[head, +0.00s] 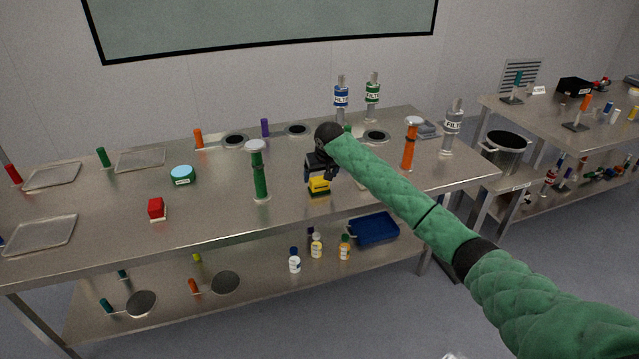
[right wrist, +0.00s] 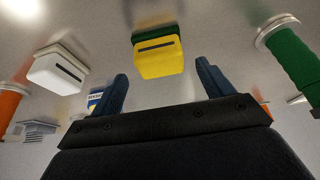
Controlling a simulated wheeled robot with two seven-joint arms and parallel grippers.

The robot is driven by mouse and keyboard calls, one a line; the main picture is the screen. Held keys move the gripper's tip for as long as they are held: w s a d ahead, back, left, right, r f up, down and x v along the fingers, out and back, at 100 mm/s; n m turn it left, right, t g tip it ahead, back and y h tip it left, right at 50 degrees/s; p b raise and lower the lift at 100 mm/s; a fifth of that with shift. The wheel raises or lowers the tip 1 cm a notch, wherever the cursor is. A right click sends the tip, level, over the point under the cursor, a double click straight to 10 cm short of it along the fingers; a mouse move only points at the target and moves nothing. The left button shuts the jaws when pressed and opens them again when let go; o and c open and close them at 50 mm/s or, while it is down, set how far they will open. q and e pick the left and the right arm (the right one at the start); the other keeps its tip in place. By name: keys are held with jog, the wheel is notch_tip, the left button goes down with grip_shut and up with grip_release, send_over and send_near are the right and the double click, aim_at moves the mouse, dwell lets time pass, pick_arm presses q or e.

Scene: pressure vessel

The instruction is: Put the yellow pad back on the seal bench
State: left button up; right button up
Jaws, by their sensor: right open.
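The yellow pad (head: 319,184) is a small yellow block with a dark slot and a green base. It stands on the near steel bench (head: 110,220), just below my right gripper (head: 318,168) in the head view. In the right wrist view the yellow pad (right wrist: 160,58) lies ahead of the open blue fingers, roughly centred between them, with nothing held. Whether a finger touches it is unclear. The gripper hides part of the pad in the head view. No label shows which bench is the seal bench. My left gripper is not in view.
A green-handled post (head: 259,175) stands left of the gripper and an orange one (head: 410,145) to the right. A white pad (right wrist: 58,70) sits beside the yellow one. Another bench (head: 560,125) is at right, past a metal pot (head: 505,145).

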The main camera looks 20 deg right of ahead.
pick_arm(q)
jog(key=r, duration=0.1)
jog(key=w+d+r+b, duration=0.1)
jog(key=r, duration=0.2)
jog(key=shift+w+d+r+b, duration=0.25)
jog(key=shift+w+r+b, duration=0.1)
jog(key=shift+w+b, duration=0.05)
pick_arm(e)
jog(key=v, duration=0.7)
jog(key=shift+r, duration=0.3)
jog(key=shift+s, duration=0.15)
jog(key=shift+f, duration=0.1)
